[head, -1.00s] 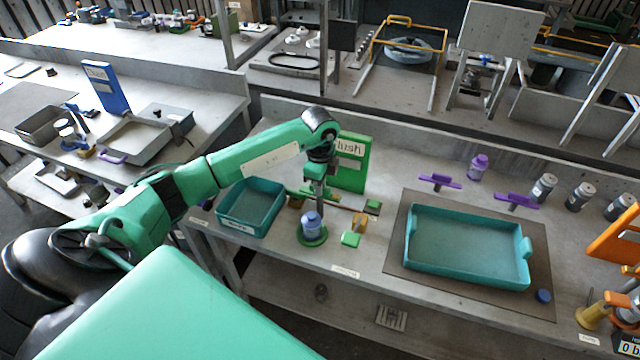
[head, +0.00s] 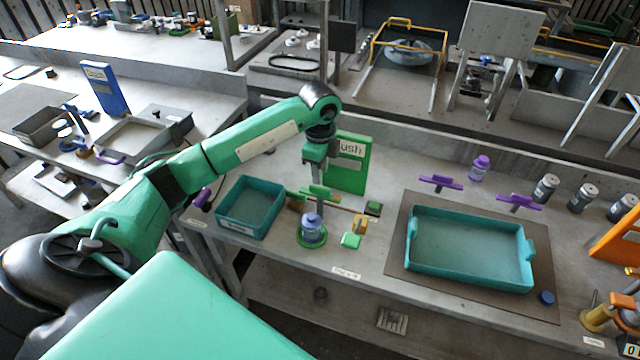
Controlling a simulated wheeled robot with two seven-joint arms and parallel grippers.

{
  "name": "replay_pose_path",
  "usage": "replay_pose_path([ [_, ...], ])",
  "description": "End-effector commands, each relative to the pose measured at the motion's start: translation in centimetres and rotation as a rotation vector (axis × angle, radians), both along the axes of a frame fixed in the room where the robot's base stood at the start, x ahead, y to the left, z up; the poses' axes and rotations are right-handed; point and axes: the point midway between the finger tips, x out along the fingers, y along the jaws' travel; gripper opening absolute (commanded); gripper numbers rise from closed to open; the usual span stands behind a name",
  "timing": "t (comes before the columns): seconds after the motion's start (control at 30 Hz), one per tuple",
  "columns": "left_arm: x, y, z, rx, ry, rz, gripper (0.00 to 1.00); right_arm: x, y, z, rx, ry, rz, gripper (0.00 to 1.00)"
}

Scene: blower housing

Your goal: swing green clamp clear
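The green clamp (head: 318,193) shows as a short green bar behind a blue-capped bottle (head: 312,232), which stands upright in a green ring on the bench. My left gripper (head: 317,180) points down from above, right at the bar. Its fingers are small and partly hidden, so I cannot tell whether they touch or grip the clamp. My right gripper is not in view.
A green sign board (head: 349,172) stands just behind the gripper. A teal bin (head: 232,228) is to the left. A large teal tray (head: 455,281) sits farther right.

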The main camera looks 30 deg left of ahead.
Motion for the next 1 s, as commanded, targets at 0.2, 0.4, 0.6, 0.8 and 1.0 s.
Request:
replay_pose_path([
  [0.2,0.1,0.1,4.8,0.000,-0.005,0.001,0.34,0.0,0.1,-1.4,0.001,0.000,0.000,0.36],
  [0.4,0.1,0.0,7.4,0.001,-0.003,0.002,0.34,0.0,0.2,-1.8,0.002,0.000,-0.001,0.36],
  [0.6,0.0,0.0,8.1,0.001,0.000,0.001,0.34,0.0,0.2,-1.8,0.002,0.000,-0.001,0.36],
  [0.8,0.0,0.0,8.1,0.001,0.000,0.001,0.34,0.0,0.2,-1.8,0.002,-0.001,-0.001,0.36],
  [1.0,0.0,0.0,8.1,0.001,0.000,0.001,0.34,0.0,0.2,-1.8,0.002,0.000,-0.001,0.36],
])
